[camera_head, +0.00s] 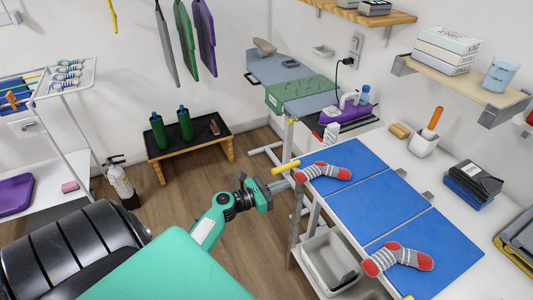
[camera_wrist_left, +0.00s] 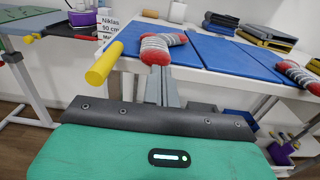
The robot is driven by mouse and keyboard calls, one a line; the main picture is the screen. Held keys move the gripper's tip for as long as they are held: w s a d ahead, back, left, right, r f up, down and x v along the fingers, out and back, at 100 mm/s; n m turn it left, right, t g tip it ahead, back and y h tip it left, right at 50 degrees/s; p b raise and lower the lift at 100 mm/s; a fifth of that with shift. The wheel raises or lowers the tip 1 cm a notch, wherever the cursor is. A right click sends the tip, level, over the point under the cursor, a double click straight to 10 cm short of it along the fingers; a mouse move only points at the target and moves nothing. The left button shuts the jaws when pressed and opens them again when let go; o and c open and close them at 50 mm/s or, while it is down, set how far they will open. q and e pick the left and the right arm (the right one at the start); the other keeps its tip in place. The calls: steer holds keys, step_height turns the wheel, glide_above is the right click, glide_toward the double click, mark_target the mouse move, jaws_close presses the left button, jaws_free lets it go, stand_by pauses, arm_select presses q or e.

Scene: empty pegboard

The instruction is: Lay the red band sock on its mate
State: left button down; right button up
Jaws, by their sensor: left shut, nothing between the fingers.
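A grey striped sock with red toe and heel (camera_head: 324,172) lies on the far end of the blue mat, near the table's left edge. A similar grey and red sock (camera_head: 398,259) lies on the mat's near end. The two are well apart. My left gripper (camera_head: 291,183) is shut and empty, just off the table edge beside the far sock. In the left wrist view the shut fingers (camera_wrist_left: 161,88) point at that sock (camera_wrist_left: 155,50), whose red end is nearest; I cannot tell whether they touch. The near sock (camera_wrist_left: 298,76) shows at right. My right gripper is not seen.
The blue mat (camera_head: 373,206) is bare between the socks. A yellow rod end (camera_head: 285,167) sticks out beside my left gripper. A purple iron (camera_head: 346,112), a white holder (camera_head: 423,144) and dark boxes (camera_head: 473,182) stand beyond. A grey bin (camera_head: 331,262) sits below.

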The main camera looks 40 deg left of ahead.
mark_target(319, 171)
arm_select(q)
steer(key=shift+x, duration=1.15)
steer(key=shift+w+d+p, duration=0.15)
steer(key=shift+w+p, duration=0.2)
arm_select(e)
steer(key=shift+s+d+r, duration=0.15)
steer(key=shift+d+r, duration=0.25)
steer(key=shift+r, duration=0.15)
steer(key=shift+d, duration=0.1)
arm_select(q)
steer(key=x, duration=0.7)
steer(key=shift+w+d+b, duration=0.1)
steer(key=shift+w+b, duration=0.15)
steer(key=shift+b, duration=0.1)
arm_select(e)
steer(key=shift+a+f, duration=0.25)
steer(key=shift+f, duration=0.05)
arm_select(q)
steer(key=shift+s, duration=0.1)
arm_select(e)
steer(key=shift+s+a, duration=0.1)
